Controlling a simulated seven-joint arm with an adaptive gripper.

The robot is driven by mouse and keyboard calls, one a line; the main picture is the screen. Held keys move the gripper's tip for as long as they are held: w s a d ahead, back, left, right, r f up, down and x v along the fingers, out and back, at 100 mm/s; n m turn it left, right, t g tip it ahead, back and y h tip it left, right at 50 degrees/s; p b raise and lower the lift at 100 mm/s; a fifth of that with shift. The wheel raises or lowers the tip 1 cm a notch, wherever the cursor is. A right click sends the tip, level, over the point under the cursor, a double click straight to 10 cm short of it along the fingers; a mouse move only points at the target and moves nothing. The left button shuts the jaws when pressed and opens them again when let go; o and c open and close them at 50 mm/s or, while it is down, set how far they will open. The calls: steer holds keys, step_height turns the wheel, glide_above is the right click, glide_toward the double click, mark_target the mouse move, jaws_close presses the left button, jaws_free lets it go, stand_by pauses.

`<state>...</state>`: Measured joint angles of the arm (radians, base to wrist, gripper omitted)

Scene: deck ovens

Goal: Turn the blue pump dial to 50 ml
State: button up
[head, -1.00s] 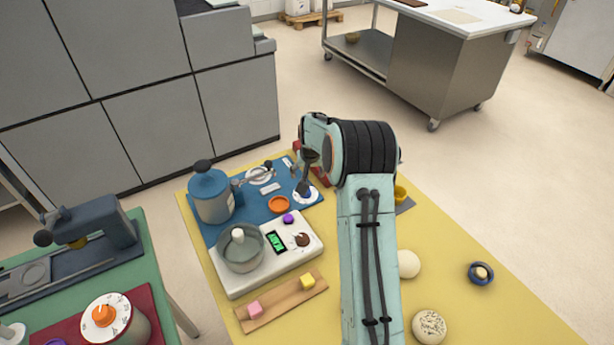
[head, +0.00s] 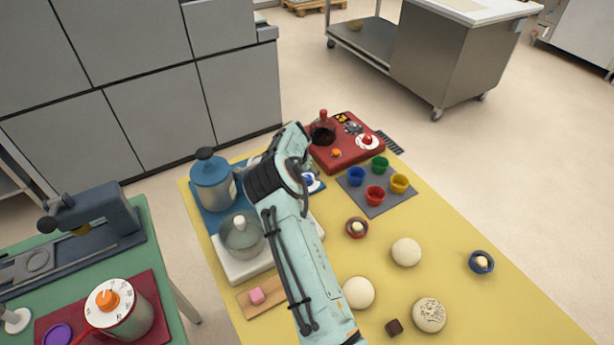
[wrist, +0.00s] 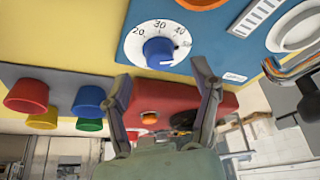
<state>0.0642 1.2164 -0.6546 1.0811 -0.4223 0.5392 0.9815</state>
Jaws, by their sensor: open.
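The blue pump dial (wrist: 158,52) has a blue knob on a round white scale with black numbers; 20, 30 and 40 are readable. It sits on a blue board (wrist: 205,62). I cannot tell which number the knob points to. In the head view the dial (head: 311,182) shows partly, beside my arm. The blue-grey pump canister (head: 212,186) stands upright at the left of the board. My gripper (wrist: 162,76) is open and empty, its fingertips apart on either side below the knob in the wrist picture. In the head view my arm hides the gripper.
A red unit (head: 345,150) stands just beyond the blue board. Several coloured cups stand on a grey mat (head: 390,203) to the right. Dough balls (head: 406,252) lie on the yellow mat. A white scale (head: 237,269) with a pot is partly behind my arm.

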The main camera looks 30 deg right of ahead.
steer(key=shift+x, duration=1.4)
steer(key=shift+c, duration=0.3)
jaws_close()
steer(key=shift+n, duration=0.6)
steer(key=shift+o, duration=0.3)
jaws_free()
steer(key=shift+r, duration=0.1)
